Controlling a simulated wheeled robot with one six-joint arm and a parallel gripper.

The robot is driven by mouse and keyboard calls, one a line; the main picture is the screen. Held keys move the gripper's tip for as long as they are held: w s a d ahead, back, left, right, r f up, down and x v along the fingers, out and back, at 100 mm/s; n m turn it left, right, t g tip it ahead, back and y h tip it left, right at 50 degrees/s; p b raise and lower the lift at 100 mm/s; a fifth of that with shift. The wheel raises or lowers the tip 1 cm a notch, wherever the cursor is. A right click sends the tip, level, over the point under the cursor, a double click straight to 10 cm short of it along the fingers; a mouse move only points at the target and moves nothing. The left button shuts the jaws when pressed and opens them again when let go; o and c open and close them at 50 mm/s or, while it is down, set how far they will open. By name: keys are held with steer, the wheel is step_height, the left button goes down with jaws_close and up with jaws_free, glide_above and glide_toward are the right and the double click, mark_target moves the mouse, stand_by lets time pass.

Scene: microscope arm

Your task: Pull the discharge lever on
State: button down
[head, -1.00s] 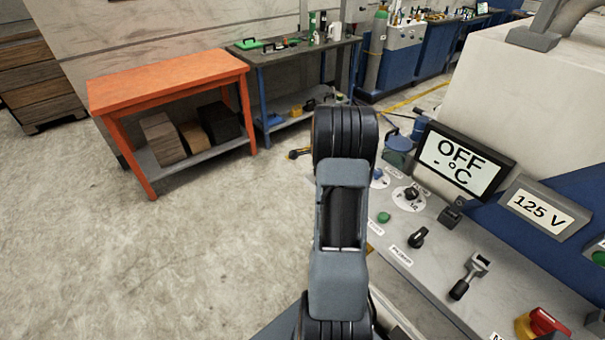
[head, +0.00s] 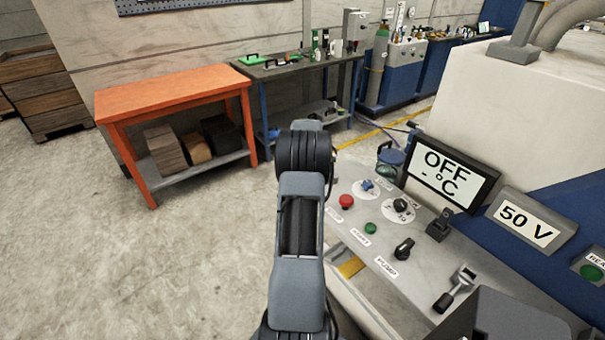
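On the sloped grey control panel (head: 415,262) at the right there is a small lever (head: 443,302) with a black handle and a light metal bracket. Its handle points toward the panel's front edge. A dark block-like switch (head: 438,226) stands farther back below the display. I cannot read a label that tells which of these is the discharge lever. My arm rises through the middle of the view, left of the panel. My gripper's fingers do not show. A dark grey shape at the bottom right covers the panel's near part; I cannot tell what it is.
The panel also holds a red button (head: 346,201), a green button (head: 370,228) and a black knob (head: 404,249). One display (head: 452,176) reads "OFF - °C", another (head: 528,218) "50 V". An orange table (head: 175,92) stands back left. Floor at left is clear.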

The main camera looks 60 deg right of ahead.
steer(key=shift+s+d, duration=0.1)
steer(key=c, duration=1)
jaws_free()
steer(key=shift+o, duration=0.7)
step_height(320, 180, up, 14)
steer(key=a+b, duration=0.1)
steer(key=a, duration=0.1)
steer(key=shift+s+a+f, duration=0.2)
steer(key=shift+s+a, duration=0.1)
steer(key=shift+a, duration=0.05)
